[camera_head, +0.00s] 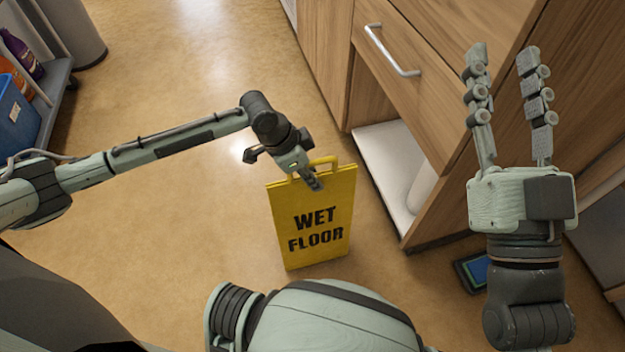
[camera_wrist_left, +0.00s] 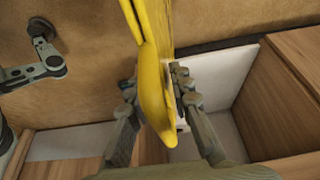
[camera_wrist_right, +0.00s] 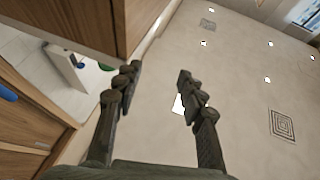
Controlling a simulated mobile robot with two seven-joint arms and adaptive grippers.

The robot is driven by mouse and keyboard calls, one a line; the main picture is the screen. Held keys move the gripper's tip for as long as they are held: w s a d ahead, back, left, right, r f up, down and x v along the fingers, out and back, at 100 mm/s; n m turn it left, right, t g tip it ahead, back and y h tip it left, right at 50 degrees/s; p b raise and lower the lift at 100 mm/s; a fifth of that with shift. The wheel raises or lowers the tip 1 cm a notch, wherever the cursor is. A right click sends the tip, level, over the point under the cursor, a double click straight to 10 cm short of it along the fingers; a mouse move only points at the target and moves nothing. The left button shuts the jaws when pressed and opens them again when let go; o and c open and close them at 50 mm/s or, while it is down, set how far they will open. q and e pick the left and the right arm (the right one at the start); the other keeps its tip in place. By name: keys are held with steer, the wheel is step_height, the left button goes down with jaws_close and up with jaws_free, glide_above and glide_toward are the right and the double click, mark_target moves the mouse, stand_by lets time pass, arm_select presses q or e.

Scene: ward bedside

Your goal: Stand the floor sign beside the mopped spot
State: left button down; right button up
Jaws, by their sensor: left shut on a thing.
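The yellow floor sign (camera_head: 316,222), lettered WET FLOOR, is upright and slightly tilted in the head view, its lettered face towards me. My left gripper (camera_head: 312,182) is shut on its top edge by the handle. In the left wrist view the sign's yellow panel (camera_wrist_left: 158,90) runs between the fingers of my left gripper (camera_wrist_left: 156,88). Whether its lower edge touches the floor, I cannot tell. No mopped spot stands out clearly; the floor has bright glossy patches. My right gripper (camera_head: 507,100) is open and empty, raised at the right; its spread fingers show in the right wrist view (camera_wrist_right: 156,90).
A wooden cabinet (camera_head: 450,90) with a drawer handle and open lower shelf stands close right of the sign. A dark object with a blue face (camera_head: 474,272) lies on the floor. A cart with a blue bin (camera_head: 15,112) and bottles stands far left. Floor (camera_head: 160,200) left of the sign is clear.

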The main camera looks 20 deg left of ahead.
arm_select(q)
steer(key=shift+f, duration=0.1)
arm_select(e)
steer(key=shift+s+r+t, duration=0.4)
steer(key=shift+r, duration=0.35)
arm_select(q)
steer(key=c, duration=1.4)
jaws_free()
steer(key=shift+f, duration=0.15)
steer(key=shift+o, duration=0.2)
arm_select(e)
steer(key=shift+f, duration=0.1)
